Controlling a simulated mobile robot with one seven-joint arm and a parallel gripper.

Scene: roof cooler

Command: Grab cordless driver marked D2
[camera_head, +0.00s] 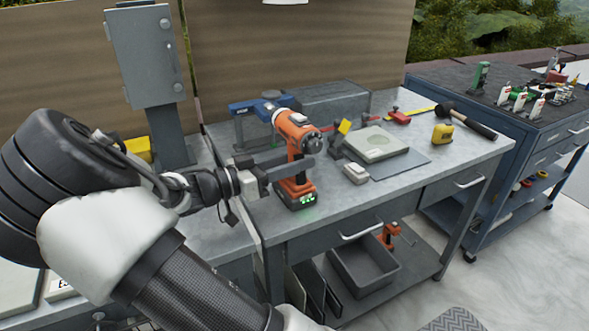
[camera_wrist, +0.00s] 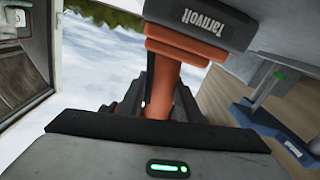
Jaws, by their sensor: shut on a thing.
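The orange and grey cordless driver (camera_head: 295,128) is upright over the near left part of the workbench top, with a lit green display on its base. My gripper (camera_head: 289,172) is shut on its handle from the left. I cannot tell whether the base touches the bench. In the wrist view the driver's orange handle (camera_wrist: 163,88) is between my gripper's dark fingers (camera_wrist: 160,105), and its battery, lettered "Tarnvolt", shows upside down at the top. I cannot read a D2 mark in either view.
A blue tool (camera_head: 262,104) stands behind the driver. A small light block (camera_head: 356,173), a pale square plate (camera_head: 375,143), a yellow tape measure (camera_head: 442,134) and a hammer (camera_head: 468,120) lie to the right. Another orange tool (camera_head: 390,235) and a grey bin (camera_head: 362,270) are below the bench.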

